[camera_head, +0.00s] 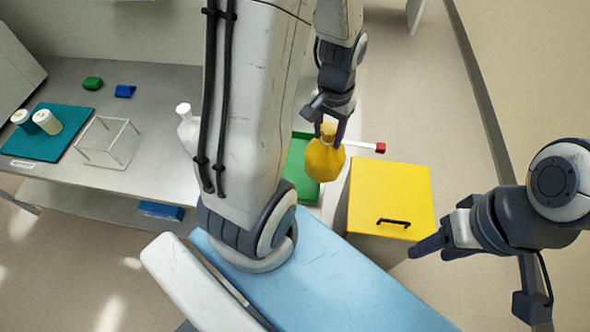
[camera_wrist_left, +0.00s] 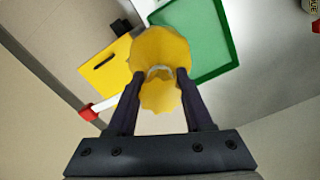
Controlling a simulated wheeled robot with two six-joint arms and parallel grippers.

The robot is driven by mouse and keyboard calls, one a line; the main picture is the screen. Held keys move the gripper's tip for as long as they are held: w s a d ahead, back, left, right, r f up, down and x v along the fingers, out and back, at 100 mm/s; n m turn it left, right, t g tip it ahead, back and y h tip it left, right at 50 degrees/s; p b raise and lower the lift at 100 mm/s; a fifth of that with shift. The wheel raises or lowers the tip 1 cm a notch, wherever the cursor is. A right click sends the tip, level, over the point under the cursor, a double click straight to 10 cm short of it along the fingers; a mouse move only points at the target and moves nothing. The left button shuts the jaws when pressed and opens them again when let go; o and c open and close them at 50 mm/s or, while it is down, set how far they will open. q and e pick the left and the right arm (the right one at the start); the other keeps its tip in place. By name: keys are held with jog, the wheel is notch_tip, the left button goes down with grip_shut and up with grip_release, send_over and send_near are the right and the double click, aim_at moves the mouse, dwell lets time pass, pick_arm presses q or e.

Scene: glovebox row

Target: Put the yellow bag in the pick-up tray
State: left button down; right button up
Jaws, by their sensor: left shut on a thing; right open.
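The yellow bag (camera_head: 325,160) hangs from my left gripper (camera_head: 333,128), which is shut on its gathered neck. In the left wrist view the bag (camera_wrist_left: 160,50) is between the fingers of the left gripper (camera_wrist_left: 160,76). A green tray (camera_head: 300,178) lies below and beside the bag in the head view, partly hidden by my arm and the bag. The green tray (camera_wrist_left: 232,45) also shows in the left wrist view, partly behind the bag. The bag appears to be above it, not resting in it. My right gripper (camera_head: 428,248) is open and empty at the right.
A yellow lidded bin (camera_head: 408,190) with a black handle stands right of the tray. A white bar with a red end (camera_head: 380,148) sticks out near the bag. A teal tray (camera_head: 62,150), clear frame (camera_head: 125,150) and white bottle (camera_head: 187,125) stand on the left bench.

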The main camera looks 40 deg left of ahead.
aim_at(314, 152)
pick_arm(q)
jog(key=s+r, duration=0.1)
jog(key=s+a, duration=0.1)
jog(key=s, duration=0.1)
jog(key=shift+a+r+n+b, duration=0.2)
jog(key=shift+r+n+b, duration=0.1)
jog(key=shift+r+b, duration=0.1)
jog(key=shift+s+a, duration=0.1)
jog(key=shift+a, duration=0.1)
jog(key=w+a+f+p, duration=0.2)
jog(key=w+a+f, duration=0.3)
jog(key=a+f, duration=0.4)
jog(key=shift+w+a+f+p, duration=0.3)
jog(key=shift+w+f, duration=0.1)
jog(key=shift+f, duration=0.5)
jog(key=shift+f, duration=0.2)
jog(key=shift+c, duration=1.5)
grip_release()
